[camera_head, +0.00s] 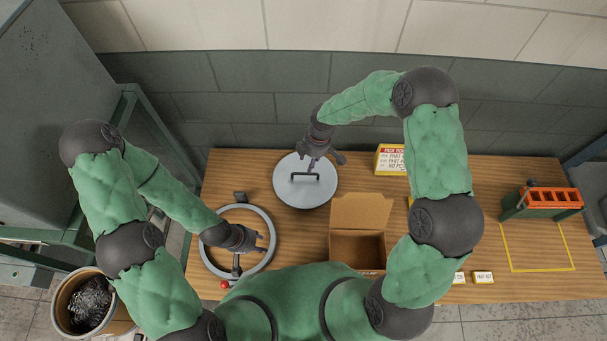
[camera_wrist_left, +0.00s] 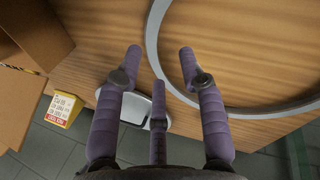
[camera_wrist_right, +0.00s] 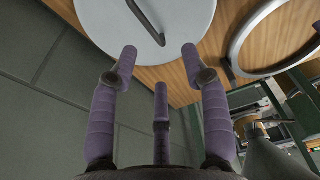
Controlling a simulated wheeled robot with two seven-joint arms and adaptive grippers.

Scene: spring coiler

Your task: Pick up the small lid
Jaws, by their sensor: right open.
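The small lid (camera_head: 288,190) is a flat grey disc with a dark bar handle, lying on the wooden table at the back centre. My right gripper (camera_head: 326,160) is over the lid's back edge, open and empty. In the right wrist view, the lid (camera_wrist_right: 185,20) and its handle show at the top, beyond the fingertips (camera_wrist_right: 160,50). My left gripper (camera_head: 259,243) is open and empty over the right side of a grey ring.
The grey ring (camera_head: 207,260) lies left of the lid. An open cardboard box (camera_head: 345,247) stands to the lid's front right. A yellow sign (camera_head: 389,160) stands at the back. An orange and green rack (camera_head: 540,202) is far right. A scrap bin (camera_head: 68,318) stands at lower left.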

